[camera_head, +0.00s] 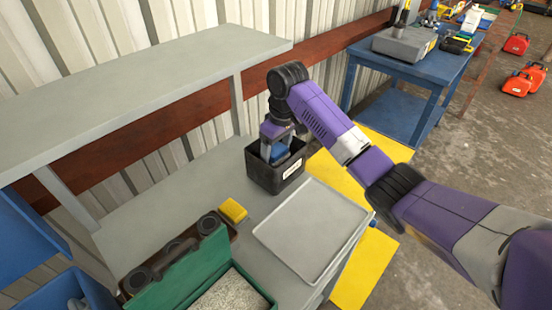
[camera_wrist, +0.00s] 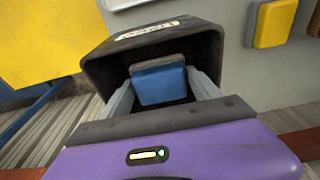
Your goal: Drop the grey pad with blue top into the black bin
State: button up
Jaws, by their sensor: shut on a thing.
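The black bin (camera_head: 287,176) stands on the grey workbench, with a white label on its front. It fills the upper middle of the wrist view (camera_wrist: 100,67). My gripper (camera_head: 272,150) reaches down into the bin's opening from above. The grey pad with blue top (camera_wrist: 160,82) is between my two fingers, inside the bin's mouth; its blue part also shows in the head view (camera_head: 280,152). My gripper in the wrist view (camera_wrist: 163,92) is shut on the pad. The bin's floor and the pad's underside are hidden.
A grey tray (camera_head: 312,228) lies in front of the bin. A yellow block (camera_head: 233,210) sits left of it, near an open green toolbox (camera_head: 190,275). A grey shelf (camera_head: 140,95) overhangs the bench's back. A blue table (camera_head: 405,75) stands farther right.

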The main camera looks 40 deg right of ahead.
aim_at(276, 160)
jog(key=shift+f, duration=1.9)
jog(key=shift+f, duration=0.6)
jog(key=o, duration=1.5)
jog(key=shift+r, duration=0.55)
jog(key=r, duration=0.4)
jog(key=s+r, duration=0.1)
jog(key=r, duration=0.7)
jog(key=shift+s, duration=0.4)
jog(key=shift+s, duration=0.1)
